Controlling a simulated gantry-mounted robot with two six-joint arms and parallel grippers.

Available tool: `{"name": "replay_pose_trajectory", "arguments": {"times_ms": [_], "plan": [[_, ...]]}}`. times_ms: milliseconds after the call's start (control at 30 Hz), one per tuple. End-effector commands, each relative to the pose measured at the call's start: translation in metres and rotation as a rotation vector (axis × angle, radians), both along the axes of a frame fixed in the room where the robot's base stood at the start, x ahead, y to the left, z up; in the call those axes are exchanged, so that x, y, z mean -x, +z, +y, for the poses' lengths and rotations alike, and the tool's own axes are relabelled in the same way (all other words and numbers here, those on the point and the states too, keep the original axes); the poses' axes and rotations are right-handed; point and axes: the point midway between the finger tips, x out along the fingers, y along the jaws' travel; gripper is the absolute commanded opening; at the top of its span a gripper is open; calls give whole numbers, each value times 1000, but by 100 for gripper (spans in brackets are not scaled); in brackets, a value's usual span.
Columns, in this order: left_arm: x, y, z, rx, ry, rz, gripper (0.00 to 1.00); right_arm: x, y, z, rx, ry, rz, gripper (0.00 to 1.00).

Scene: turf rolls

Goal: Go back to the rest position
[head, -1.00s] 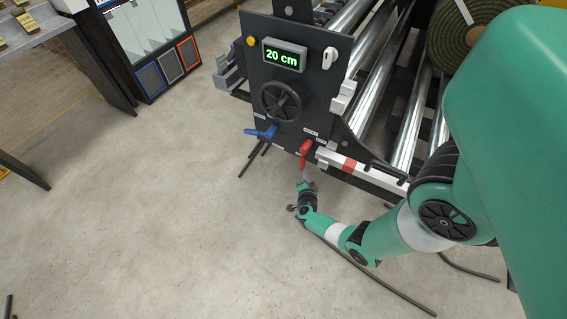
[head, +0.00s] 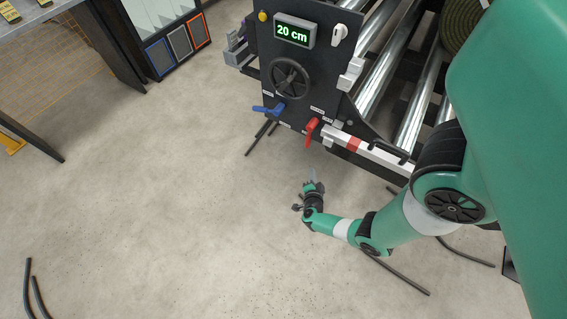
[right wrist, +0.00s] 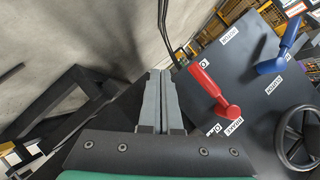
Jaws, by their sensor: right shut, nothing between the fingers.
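My right gripper (head: 312,176) is shut and empty. In the head view it is over the bare floor, below and apart from the red lever (head: 311,131) on the machine's dark front panel. In the right wrist view its two grey fingers (right wrist: 160,100) are together, with the red lever (right wrist: 211,89) to their right and nothing between them. The right arm comes in from the right side of the head view. My left gripper is not in view.
The machine's dark panel (head: 300,88) carries a blue lever (head: 268,111), a handwheel (head: 290,78) and a display reading 20 cm (head: 295,32). Metal rollers (head: 388,60) and part of a turf roll (head: 464,24) stand behind. Black hoses (head: 400,278) lie on the floor.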

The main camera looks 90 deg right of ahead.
Motion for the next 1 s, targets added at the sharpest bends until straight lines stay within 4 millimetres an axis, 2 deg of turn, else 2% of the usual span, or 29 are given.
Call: {"name": "replay_pose_trajectory", "arguments": {"times_ms": [167,767,867,967,1000], "plan": [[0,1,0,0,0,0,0,5,-1,7,1,-8,0,0],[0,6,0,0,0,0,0,2,3,7,1,1,0,0],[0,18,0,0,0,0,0,-23,23,4,15,35,-28,0],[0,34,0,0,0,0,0,-74,60,-6,50,87,-98,0],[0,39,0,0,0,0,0,-99,80,-10,70,107,-142,0]]}}
